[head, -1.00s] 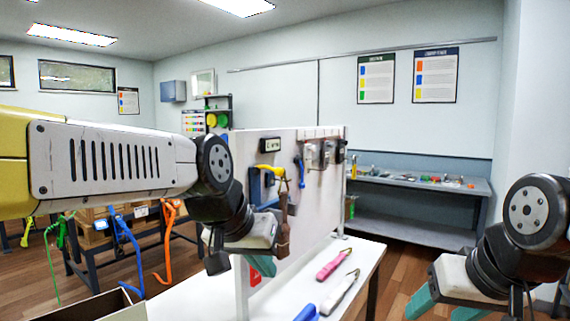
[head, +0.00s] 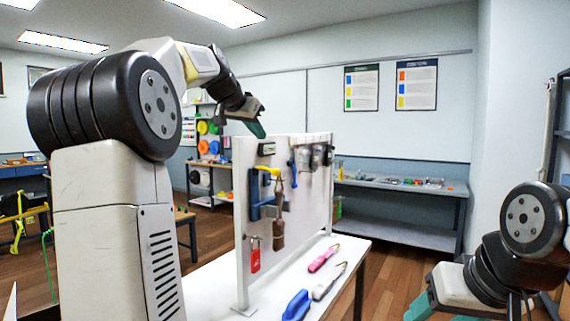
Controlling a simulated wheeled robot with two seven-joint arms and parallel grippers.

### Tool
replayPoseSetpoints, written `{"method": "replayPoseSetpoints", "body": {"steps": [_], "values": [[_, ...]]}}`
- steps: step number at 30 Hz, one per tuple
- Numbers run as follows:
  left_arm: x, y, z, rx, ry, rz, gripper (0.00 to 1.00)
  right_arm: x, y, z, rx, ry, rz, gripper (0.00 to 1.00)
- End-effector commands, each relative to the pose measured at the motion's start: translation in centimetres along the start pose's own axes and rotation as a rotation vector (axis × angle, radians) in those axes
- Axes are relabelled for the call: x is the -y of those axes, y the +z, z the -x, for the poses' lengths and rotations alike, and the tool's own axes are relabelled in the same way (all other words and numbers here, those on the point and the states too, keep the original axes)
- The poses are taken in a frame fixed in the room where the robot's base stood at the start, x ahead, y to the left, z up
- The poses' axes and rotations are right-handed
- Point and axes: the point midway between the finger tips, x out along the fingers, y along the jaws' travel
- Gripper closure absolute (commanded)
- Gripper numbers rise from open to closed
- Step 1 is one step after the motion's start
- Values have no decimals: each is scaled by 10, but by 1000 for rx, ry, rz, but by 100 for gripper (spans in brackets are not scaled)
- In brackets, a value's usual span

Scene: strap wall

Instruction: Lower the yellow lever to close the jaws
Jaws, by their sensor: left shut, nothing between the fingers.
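The yellow lever (head: 268,170) sits near the top of the white panel's left part, above a dark blue clamp body (head: 255,192). It runs roughly level to the right. The clamp's jaws are too small to make out. My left gripper (head: 259,131) is up at the panel's top edge, above and slightly left of the lever, with teal fingertips pointing down. It is shut and empty, and apart from the lever. My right gripper (head: 422,303) is low at the right, cut by the frame edge; its finger gap is not clear.
The white panel (head: 250,230) stands on a white table (head: 345,250). A red padlock (head: 254,255) and a brown strap piece (head: 278,233) hang on it. Pink (head: 324,258), white (head: 329,281) and blue (head: 296,305) tools lie in front. A grey bench (head: 400,190) is behind.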

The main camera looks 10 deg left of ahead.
Motion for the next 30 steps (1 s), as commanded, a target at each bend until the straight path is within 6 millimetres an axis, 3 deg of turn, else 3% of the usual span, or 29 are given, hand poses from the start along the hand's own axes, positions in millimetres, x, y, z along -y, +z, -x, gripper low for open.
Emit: {"method": "replayPoseSetpoints", "body": {"steps": [10,14,28,30], "values": [[0,0,-1,-1,0,-1,100,0,0,0,0,0,0,40],[0,0,-12,1,1,0,100,0,0,0,0,0,0,40],[-1,0,-105,1,2,0,100,0,0,0,0,0,0,40],[0,11,-111,2,1,2,100,0,0,0,0,0,0,40]]}}
